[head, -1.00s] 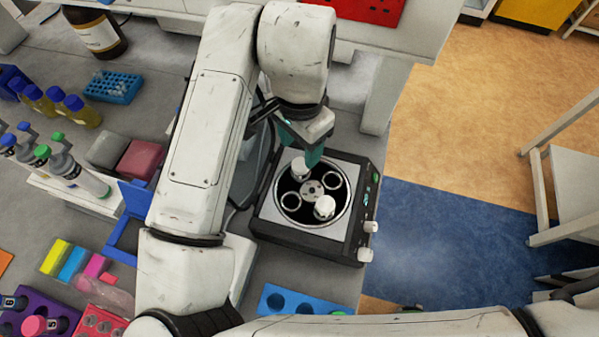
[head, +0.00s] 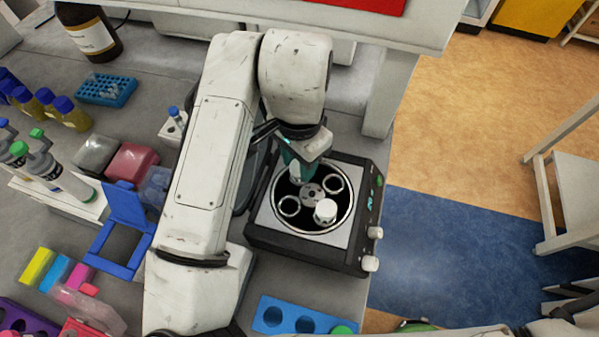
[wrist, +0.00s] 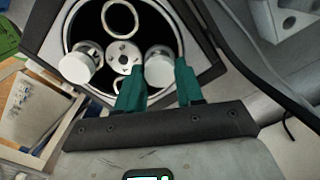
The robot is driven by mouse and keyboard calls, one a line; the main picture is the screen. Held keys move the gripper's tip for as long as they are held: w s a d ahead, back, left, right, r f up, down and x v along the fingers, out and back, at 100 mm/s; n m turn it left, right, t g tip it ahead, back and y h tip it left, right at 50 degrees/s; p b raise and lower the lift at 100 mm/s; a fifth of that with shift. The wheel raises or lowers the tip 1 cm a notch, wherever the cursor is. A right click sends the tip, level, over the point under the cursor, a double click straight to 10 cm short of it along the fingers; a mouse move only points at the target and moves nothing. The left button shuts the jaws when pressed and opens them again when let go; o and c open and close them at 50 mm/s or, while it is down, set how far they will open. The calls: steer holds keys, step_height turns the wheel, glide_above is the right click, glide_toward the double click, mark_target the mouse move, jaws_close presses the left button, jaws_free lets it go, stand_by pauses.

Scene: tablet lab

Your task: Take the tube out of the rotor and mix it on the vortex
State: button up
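The rotor (head: 313,191) is a round dark bowl with a grey hub, set in a square black-and-grey centrifuge (head: 258,225). Two of its holes show as empty rings. A white-capped tube (head: 325,211) stands at the front of the rotor, and its cap also shows at left in the wrist view (wrist: 80,64). A second white-capped tube (wrist: 160,66) stands across the hub, partly hidden by my fingers. My gripper (wrist: 160,80) is low over the rotor, with its teal fingers on either side of this second cap. Whether they press on it is unclear. I cannot make out the vortex.
A blue block with holes (head: 300,318) lies in front of the centrifuge. A white shelf edge (head: 400,22) runs behind. Open floor lies right of the bench.

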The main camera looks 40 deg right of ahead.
steer(key=shift+c, duration=1.4)
steer(key=shift+c, duration=0.4)
steer(key=shift+r+p, duration=3)
steer(key=shift+r, duration=0.75)
